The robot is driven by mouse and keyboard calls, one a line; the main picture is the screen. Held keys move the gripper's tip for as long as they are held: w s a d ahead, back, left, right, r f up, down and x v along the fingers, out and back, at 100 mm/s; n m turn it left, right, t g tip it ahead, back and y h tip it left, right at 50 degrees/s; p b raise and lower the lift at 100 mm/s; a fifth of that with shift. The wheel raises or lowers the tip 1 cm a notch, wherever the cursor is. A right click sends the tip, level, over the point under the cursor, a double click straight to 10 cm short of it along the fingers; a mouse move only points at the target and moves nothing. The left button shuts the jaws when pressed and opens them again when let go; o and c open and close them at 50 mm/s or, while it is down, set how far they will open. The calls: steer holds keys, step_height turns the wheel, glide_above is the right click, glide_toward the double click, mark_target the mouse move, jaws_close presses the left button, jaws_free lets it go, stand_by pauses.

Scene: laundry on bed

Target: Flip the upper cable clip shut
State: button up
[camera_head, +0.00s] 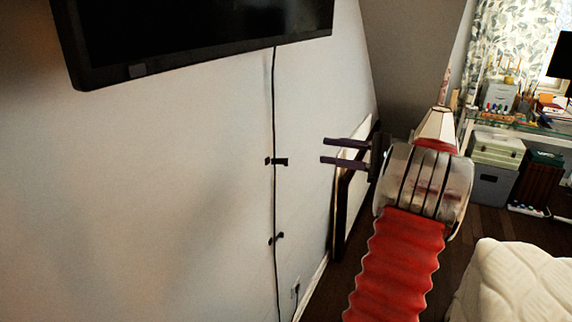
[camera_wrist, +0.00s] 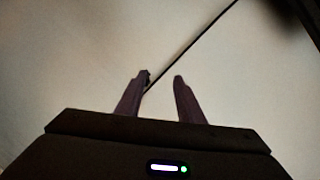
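The upper cable clip (camera_head: 281,162) is a small black piece on the pale wall, with a longer arm sticking out to the right of the black cable (camera_head: 275,110). It looks open, but it is small in view. My gripper (camera_head: 324,151) is open and empty, its two dark fingers pointing left toward the clip, with a visible gap in the picture. In the wrist view the fingers (camera_wrist: 161,78) are spread, and the cable (camera_wrist: 195,42) runs diagonally down behind the left finger. A small dark bit by that fingertip may be a clip; I cannot tell.
A lower clip (camera_head: 277,238) sits on the same cable. A television (camera_head: 200,40) hangs above, and a wall socket (camera_head: 296,289) is low down. A framed panel (camera_head: 348,190) leans on the wall behind my gripper. A bed (camera_head: 515,285) is at lower right.

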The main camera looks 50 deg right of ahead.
mark_target(286, 164)
steer(key=f+n, duration=0.2)
steer(key=n, duration=0.1)
steer(key=f+n+h, duration=0.1)
steer(key=f+n, duration=0.1)
steer(key=n, duration=0.1)
steer(key=f+n+h, duration=0.1)
steer(key=n, duration=0.2)
steer(key=shift+s+a+f+t, duration=0.3)
steer(key=shift+s+a+f, duration=0.05)
steer(key=shift+f, duration=0.05)
steer(key=x, duration=1.4)
steer(key=shift+f, duration=0.1)
steer(key=shift+d, duration=0.1)
steer(key=shift+c, duration=0.4)
steer(key=shift+s, duration=0.1)
jaws_close()
